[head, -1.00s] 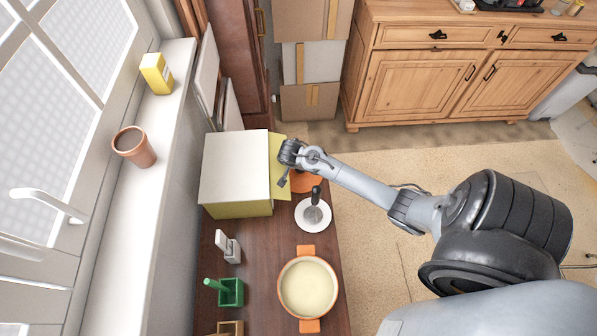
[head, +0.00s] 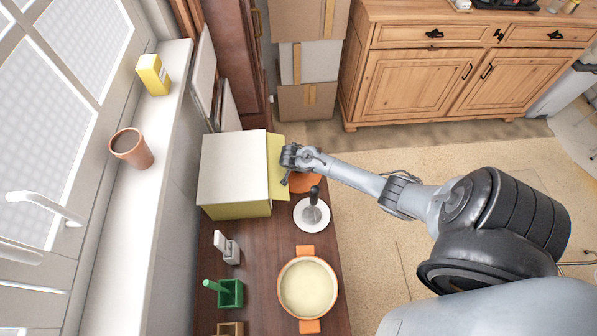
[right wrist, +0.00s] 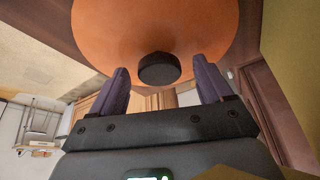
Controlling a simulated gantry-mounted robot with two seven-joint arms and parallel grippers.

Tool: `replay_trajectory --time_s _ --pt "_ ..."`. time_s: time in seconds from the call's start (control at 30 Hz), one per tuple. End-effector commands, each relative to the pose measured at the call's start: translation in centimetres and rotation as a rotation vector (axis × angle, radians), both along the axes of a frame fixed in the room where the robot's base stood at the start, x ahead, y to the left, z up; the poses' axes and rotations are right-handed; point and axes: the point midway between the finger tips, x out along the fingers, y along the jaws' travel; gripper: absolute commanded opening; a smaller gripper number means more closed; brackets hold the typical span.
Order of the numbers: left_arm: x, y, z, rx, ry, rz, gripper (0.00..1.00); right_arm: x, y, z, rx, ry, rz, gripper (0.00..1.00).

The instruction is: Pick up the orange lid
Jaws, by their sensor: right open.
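The orange lid (head: 304,182) lies on the dark counter beside the open yellow-green box, partly hidden by my right gripper (head: 287,178) in the head view. In the right wrist view the orange lid (right wrist: 185,25) fills the top of the picture, with its round black knob (right wrist: 158,68) facing my gripper. The right gripper's two dark fingers (right wrist: 162,75) are open, one on each side of the knob, with gaps showing. It is not clear how deep the knob sits between them. My left gripper is not in view.
A white-topped box (head: 234,168) with an open yellow door (head: 279,165) stands close beside the gripper. A white plate (head: 312,222) with a dark upright handle is near. An orange-handled pot (head: 308,288) and a green holder (head: 230,293) are nearer the front.

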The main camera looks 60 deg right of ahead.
Motion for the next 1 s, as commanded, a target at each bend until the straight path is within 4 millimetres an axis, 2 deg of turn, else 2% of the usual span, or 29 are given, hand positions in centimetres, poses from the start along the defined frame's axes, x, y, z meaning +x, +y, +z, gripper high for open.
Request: replay_trajectory --time_s 0.07,0.6,1.0 --pt "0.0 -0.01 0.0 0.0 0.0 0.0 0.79 -0.01 0.0 0.01 0.0 0.0 0.0 0.79" --pt "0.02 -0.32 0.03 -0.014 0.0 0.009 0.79 -0.03 0.01 0.01 0.0 0.001 0.0 0.0" --pt "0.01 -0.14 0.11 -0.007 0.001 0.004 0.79 0.0 0.03 0.59 0.0 0.0 0.0 0.0"
